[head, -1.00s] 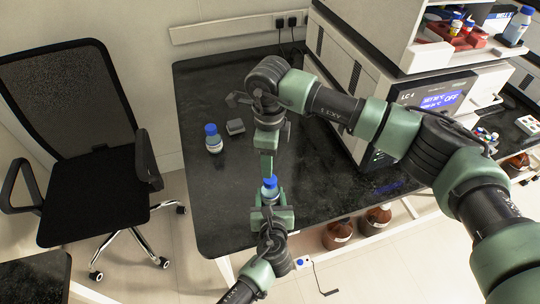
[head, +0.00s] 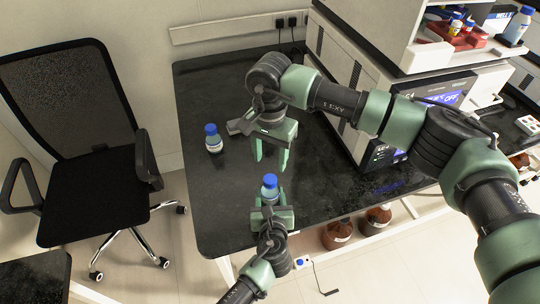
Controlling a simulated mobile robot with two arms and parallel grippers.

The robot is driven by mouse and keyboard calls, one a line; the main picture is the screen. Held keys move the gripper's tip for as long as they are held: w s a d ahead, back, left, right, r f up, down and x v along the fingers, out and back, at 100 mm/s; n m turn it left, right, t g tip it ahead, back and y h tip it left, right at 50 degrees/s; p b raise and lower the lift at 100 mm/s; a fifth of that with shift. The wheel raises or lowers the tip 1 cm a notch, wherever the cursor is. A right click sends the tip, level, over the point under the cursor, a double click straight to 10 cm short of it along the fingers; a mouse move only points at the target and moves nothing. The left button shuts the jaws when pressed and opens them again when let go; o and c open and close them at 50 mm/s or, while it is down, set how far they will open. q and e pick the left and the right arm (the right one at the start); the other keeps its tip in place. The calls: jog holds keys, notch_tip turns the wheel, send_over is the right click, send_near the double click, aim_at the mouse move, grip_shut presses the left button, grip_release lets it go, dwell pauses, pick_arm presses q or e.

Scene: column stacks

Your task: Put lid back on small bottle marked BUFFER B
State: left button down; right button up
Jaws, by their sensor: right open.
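A small clear bottle (head: 270,196) with a blue lid (head: 270,181) on its top stands upright in my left gripper (head: 270,207), near the front edge of the bench. My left gripper looks shut on the bottle's lower body, which its fingers partly hide. The bottle's label cannot be read. My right gripper (head: 271,164) is open and empty, a little beyond the lid in the picture and apart from it.
Another blue-capped bottle (head: 213,140) stands on the black bench (head: 210,195) at left. A grey instrument (head: 345,75) stands at the right. An office chair (head: 95,190) is left of the bench. Brown bottles (head: 337,235) are below it.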

aim_at(270, 178)
jog(key=shift+f, duration=4.05)
